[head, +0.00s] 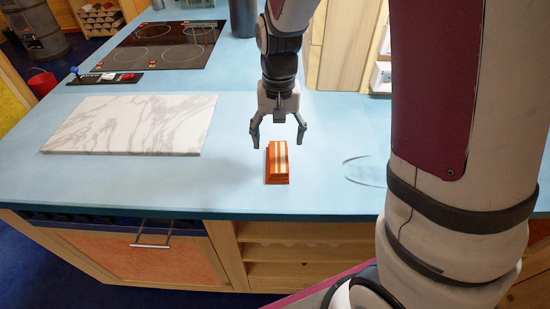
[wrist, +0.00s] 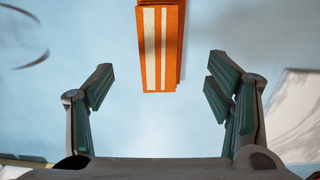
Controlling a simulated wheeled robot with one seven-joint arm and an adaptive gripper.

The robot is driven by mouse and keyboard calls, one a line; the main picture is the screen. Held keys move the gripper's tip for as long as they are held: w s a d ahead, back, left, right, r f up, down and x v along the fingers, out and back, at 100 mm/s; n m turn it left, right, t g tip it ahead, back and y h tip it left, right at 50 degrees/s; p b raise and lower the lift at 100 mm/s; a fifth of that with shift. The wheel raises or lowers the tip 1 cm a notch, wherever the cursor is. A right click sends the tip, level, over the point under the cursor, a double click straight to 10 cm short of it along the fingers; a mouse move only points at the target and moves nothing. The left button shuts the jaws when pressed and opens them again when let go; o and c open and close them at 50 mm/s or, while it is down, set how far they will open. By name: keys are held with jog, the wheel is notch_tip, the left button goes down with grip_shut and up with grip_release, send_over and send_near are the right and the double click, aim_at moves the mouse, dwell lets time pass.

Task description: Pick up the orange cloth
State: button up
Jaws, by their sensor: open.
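The orange cloth (head: 277,163) lies folded in a small stack on the blue counter, near its front edge, with pale stripes along it. It also shows in the wrist view (wrist: 173,50) at the top middle, cut off by the upper edge. My gripper (head: 278,144) is open and empty, pointing down above the counter at the cloth's far end. In the wrist view the fingers (wrist: 158,80) stand wide apart, one to each side of the cloth's line. They appear clear of the cloth.
A white marble board (head: 132,125) lies on the counter (head: 205,186) to the left. A black cooktop (head: 165,47) and a small dark tray (head: 105,78) are behind it. A thin curved outline (head: 362,170) shows to the right of the cloth. The counter around the cloth is clear.

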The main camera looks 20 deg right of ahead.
aim_at(278, 157)
jog(key=shift+a+f, duration=0.1)
jog(key=shift+f, duration=3.7)
jog(key=c, duration=0.9)
